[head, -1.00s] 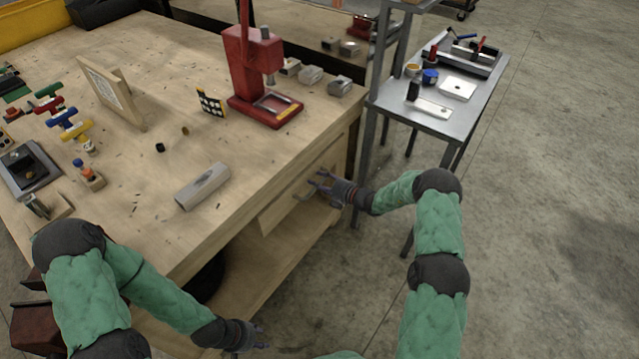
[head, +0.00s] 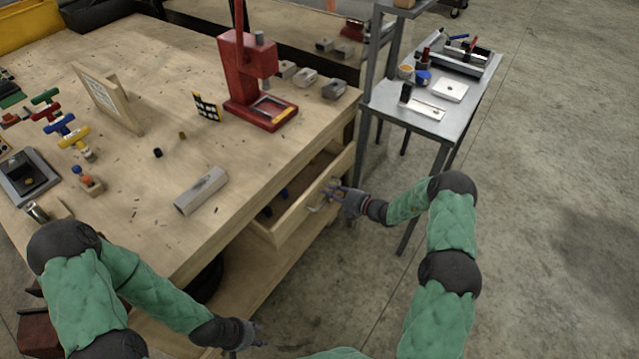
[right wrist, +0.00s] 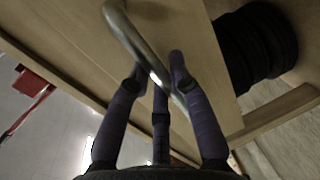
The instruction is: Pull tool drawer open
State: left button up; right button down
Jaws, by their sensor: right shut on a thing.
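The wooden tool drawer (head: 293,222) under the bench top is pulled partway out, and its open top shows in the head view. Small dark and blue items (head: 283,194) lie inside. My right gripper (head: 332,192) is at the drawer front, shut on its metal bar handle (head: 316,208). In the right wrist view the curved handle (right wrist: 130,38) passes between my right gripper's fingers (right wrist: 160,80), against the drawer's wooden face (right wrist: 185,35). My left gripper (head: 255,338) hangs low before the bench, away from the drawer; its finger opening is unclear.
The wooden workbench (head: 235,145) carries a red press (head: 247,80), a grey metal block (head: 201,190) and small parts. A lower shelf (head: 245,300) lies below the drawer. A metal side table (head: 435,125) stands right of the bench. The floor further right is clear.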

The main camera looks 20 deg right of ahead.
jog(key=f+p+v, duration=0.3)
jog(key=f+v, duration=0.1)
jog(key=v, duration=1.5)
jog(key=shift+s+d, duration=0.25)
jog(key=shift+s, duration=0.2)
jog(key=shift+f, duration=0.1)
jog(key=c, duration=1.1)
grip_release()
jog(key=v, duration=1.2)
